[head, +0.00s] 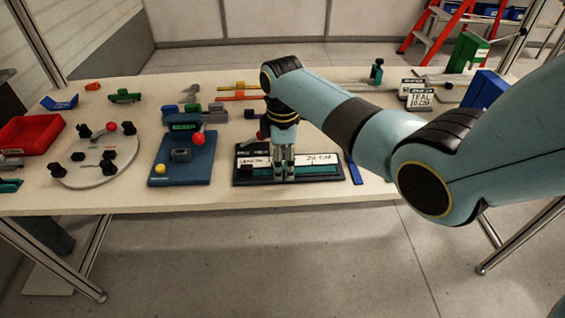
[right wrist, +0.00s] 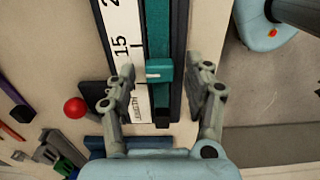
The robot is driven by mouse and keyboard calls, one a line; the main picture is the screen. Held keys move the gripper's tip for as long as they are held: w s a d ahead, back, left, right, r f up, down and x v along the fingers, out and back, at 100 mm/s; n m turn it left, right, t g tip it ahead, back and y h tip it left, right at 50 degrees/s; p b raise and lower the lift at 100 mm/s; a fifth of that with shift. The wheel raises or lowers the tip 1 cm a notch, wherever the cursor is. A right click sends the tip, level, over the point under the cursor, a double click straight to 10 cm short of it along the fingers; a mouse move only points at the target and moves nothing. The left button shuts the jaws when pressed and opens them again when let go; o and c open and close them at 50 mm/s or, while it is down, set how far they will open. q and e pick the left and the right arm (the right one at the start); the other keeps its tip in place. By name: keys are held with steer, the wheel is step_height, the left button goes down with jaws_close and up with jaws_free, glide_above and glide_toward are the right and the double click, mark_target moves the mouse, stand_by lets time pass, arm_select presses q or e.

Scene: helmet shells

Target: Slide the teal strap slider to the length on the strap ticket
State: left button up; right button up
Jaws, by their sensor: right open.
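The teal slider (right wrist: 160,70) sits on a teal strap (right wrist: 158,28) in a dark rail beside a white length scale (right wrist: 124,30). It is a little to the LENGTH side of the 15 mark. My right gripper (right wrist: 160,82) is open, one finger on each side of the slider and apart from it. In the head view the right gripper (head: 284,172) points down over the scale board (head: 240,180) and hides the slider. The strap ticket (head: 420,98) stands at the back right; it reads TEAL and a cm value, possibly 18. My left gripper is out of view.
A blue fixture (head: 180,172) with red and yellow knobs stands left of the board. Further left are a round grey plate (head: 95,172) with black knobs and a red bin (head: 30,135). Blue and green blocks (head: 484,90) stand at the back right. The table's front edge is close.

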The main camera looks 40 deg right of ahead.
steer(key=shift+f, duration=0.2)
steer(key=shift+c, duration=0.4)
jaws_close()
